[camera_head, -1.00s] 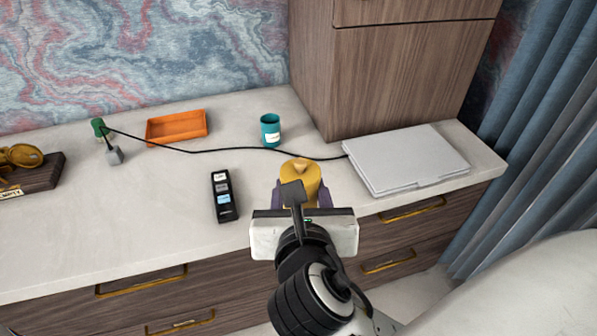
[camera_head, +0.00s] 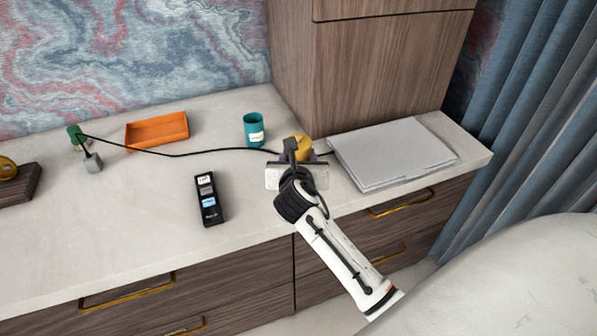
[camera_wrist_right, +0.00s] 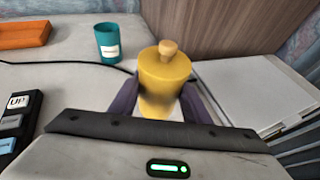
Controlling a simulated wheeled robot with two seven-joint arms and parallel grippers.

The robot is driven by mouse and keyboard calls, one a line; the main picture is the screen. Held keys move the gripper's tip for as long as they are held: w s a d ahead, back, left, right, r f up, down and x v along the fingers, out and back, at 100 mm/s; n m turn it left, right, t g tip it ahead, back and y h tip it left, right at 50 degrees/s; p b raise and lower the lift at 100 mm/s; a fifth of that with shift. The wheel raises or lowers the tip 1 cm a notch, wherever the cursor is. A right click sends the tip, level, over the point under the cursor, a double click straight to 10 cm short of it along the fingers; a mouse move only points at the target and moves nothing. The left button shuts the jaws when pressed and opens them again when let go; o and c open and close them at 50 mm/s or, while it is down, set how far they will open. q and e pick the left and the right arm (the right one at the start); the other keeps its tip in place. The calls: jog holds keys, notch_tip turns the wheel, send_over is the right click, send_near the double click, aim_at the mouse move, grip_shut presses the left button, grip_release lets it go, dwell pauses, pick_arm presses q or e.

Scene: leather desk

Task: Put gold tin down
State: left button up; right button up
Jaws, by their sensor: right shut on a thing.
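The gold tin (camera_head: 303,146) is a yellow cylinder with a small wooden knob on top. It also shows upright between purple fingers in the right wrist view (camera_wrist_right: 165,80). My right gripper (camera_head: 298,157) is shut on the tin, over the desk just left of the closed laptop. The gripper body hides the tin's lower part in the head view, so I cannot tell whether its base touches the desk (camera_head: 140,225). My left gripper is not in view.
The grey laptop (camera_head: 392,153) lies right of the tin. A teal cup (camera_head: 254,130) stands behind and left, with a black cable (camera_head: 200,154) running past it. An orange tray (camera_head: 157,131) and a black remote (camera_head: 209,200) are further left. A wooden cabinet (camera_head: 380,75) stands behind.

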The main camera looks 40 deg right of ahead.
jog(key=shift+f+b, duration=0.4)
jog(key=shift+f, duration=1.6)
jog(key=o, duration=1)
jog(key=shift+f, duration=0.15)
jog(key=shift+o, duration=0.2)
jog(key=p+v, duration=0.1)
jog(key=v, duration=0.6)
jog(key=shift+s+a+r, duration=0.15)
jog(key=shift+s+r, duration=0.1)
